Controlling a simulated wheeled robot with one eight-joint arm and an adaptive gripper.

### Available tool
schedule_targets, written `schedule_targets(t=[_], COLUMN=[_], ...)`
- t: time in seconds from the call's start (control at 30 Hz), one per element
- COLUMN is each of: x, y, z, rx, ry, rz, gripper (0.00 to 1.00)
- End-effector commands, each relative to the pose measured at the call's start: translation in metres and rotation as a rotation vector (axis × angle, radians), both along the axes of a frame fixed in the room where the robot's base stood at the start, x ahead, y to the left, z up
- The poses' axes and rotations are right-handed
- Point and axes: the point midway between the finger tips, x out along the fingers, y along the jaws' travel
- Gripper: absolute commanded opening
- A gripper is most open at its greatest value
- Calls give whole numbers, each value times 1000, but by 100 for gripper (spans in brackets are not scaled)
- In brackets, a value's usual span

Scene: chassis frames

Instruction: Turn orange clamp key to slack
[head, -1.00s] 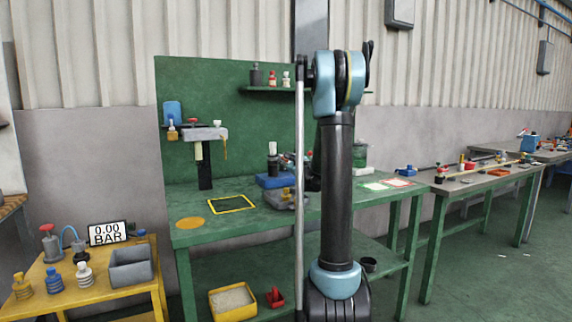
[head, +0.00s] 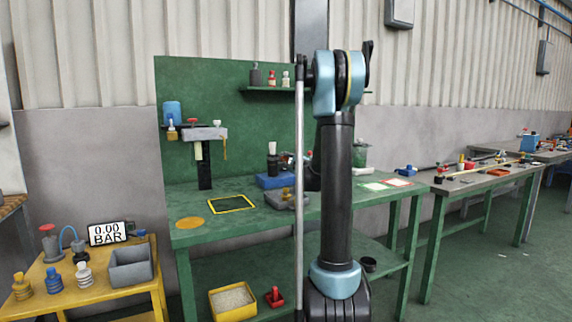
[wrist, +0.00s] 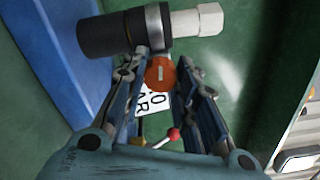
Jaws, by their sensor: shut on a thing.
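An orange round key head (wrist: 160,72) with a pale slot shows between the fingertips of my gripper (wrist: 161,80) in the wrist view. The fingers are closed in on it from both sides. A black cylinder (wrist: 112,34) with a white hex end (wrist: 208,19) lies across the picture just beyond the fingertips. In the head view the black cylinder (head: 272,165) stands on the green bench (head: 190,235) by a blue block (head: 270,181). My arm hides most of the gripper and the key there.
A red-knobbed lever (wrist: 174,133) shows between the fingers, before a partly covered display label (wrist: 152,103). A grey fixture (head: 284,202) stands in front of the blue block. A yellow-framed pad (head: 231,204) lies to its left. A clamp stand (head: 204,165) rises behind.

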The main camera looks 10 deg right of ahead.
Motion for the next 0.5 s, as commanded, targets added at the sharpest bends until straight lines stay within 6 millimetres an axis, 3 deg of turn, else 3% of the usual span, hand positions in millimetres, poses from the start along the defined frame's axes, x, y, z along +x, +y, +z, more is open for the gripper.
schedule_targets(t=[0.5], x=[-2], y=[2], z=[-2], rx=[-465], ry=[-150], rz=[5], gripper=[3])
